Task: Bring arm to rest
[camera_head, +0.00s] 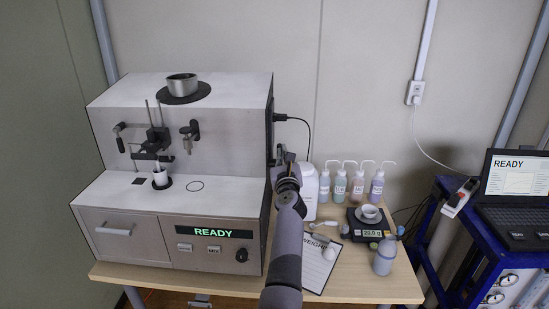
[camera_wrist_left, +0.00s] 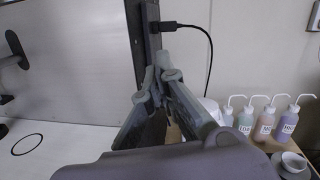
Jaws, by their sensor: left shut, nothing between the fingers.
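My left arm (camera_head: 287,245) reaches up from the bottom edge in the head view. My left gripper (camera_head: 281,153) is at its far end, beside the right side of the soil analyser (camera_head: 200,190). In the left wrist view the fingers (camera_wrist_left: 158,72) are shut and empty, tips together in front of the analyser's dark side edge. I cannot tell whether they touch it. The analyser display (camera_head: 212,232) reads READY. A small white cup (camera_head: 160,177) stands on its deck, and a metal bowl (camera_head: 182,84) is on top. My right gripper is not in view.
Right of my arm are a white jug (camera_head: 307,190), several wash bottles (camera_head: 358,186), a scale (camera_head: 362,227) bearing a bowl (camera_head: 370,213), a jar (camera_head: 385,256) and a clipboard (camera_head: 317,270). A laptop (camera_head: 515,180) is on a blue cart. A black cable (camera_wrist_left: 208,50) runs behind the fingers.

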